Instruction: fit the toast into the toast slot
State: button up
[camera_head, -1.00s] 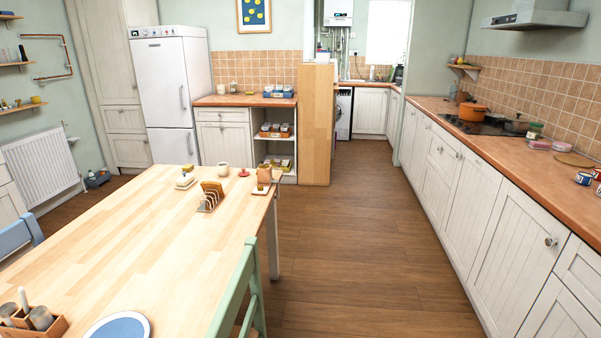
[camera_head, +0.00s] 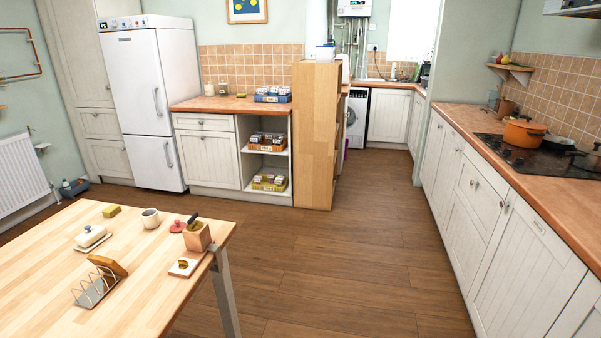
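A metal wire toast rack (camera_head: 88,292) stands on the wooden dining table (camera_head: 40,260) at the lower left of the head view. A brown slice of toast (camera_head: 108,265) sits tilted at the rack's far end. I cannot tell whether it is in a slot or only leaning on the wires. Several of the rack's nearer slots look empty. My gripper is not in view.
On the table near the rack are a white butter dish (camera_head: 91,238), a yellow block (camera_head: 111,211), a mug (camera_head: 150,218), a red item (camera_head: 177,226) and a wooden block with a dark handle (camera_head: 197,237). Open wooden floor (camera_head: 330,270) lies right of the table.

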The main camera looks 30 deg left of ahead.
aim_at(94, 285)
jog(key=u, duration=0.3)
jog(key=i, duration=1.25)
jog(key=u, duration=1.9)
jog(key=i, duration=1.1)
jog(key=u, duration=0.9)
